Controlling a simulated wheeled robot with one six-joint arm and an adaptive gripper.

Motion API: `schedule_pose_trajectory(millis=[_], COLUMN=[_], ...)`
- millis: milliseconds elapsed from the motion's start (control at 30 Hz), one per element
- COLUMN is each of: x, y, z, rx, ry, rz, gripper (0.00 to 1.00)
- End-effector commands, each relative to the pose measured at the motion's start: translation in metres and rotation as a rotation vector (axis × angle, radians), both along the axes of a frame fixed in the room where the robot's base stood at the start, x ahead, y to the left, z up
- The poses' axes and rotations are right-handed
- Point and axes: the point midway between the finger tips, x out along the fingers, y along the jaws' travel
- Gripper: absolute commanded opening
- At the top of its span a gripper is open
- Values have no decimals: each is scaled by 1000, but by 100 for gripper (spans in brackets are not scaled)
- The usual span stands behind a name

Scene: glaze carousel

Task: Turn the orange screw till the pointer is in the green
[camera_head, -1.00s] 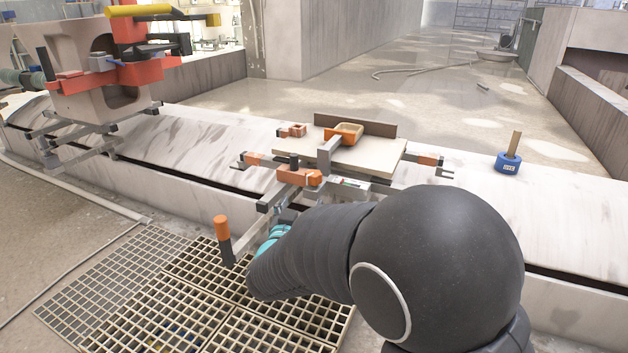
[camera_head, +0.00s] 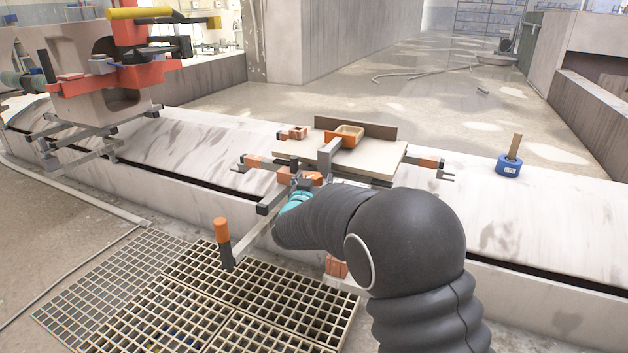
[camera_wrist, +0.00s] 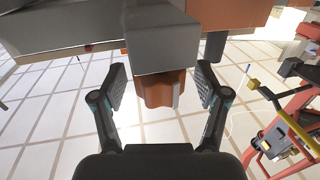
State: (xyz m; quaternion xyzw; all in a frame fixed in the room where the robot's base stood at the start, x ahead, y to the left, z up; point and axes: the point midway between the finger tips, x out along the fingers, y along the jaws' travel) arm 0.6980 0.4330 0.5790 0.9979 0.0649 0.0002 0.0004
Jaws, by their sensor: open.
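The orange screw (camera_wrist: 155,92) shows in the wrist view as a ribbed orange-brown knob under a grey block (camera_wrist: 160,45). My gripper (camera_wrist: 163,80) is open, with one finger on each side of the knob. Gaps show between the fingers and the knob, so I see no grip on it. In the head view, my gripper (camera_head: 300,184) is at the front of the fixture with the pale board (camera_head: 375,160), partly hidden by the arm. I cannot make out the pointer or the green zone in either current view.
An orange-topped crank handle (camera_head: 222,240) stands left of my arm, above the floor grating (camera_head: 240,300). A blue weight with a wooden peg (camera_head: 508,166) stands to the right. A red-clamped fixture (camera_head: 110,75) is at the left.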

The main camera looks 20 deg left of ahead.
Motion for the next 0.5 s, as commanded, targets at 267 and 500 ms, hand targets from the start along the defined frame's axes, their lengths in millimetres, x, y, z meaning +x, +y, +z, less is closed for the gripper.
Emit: schedule_pose_trajectory(millis=[267,500], x=[1,1], y=[0,0], z=[0,0], rx=[0,0], ry=[1,0], rz=[0,0], gripper=[71,13])
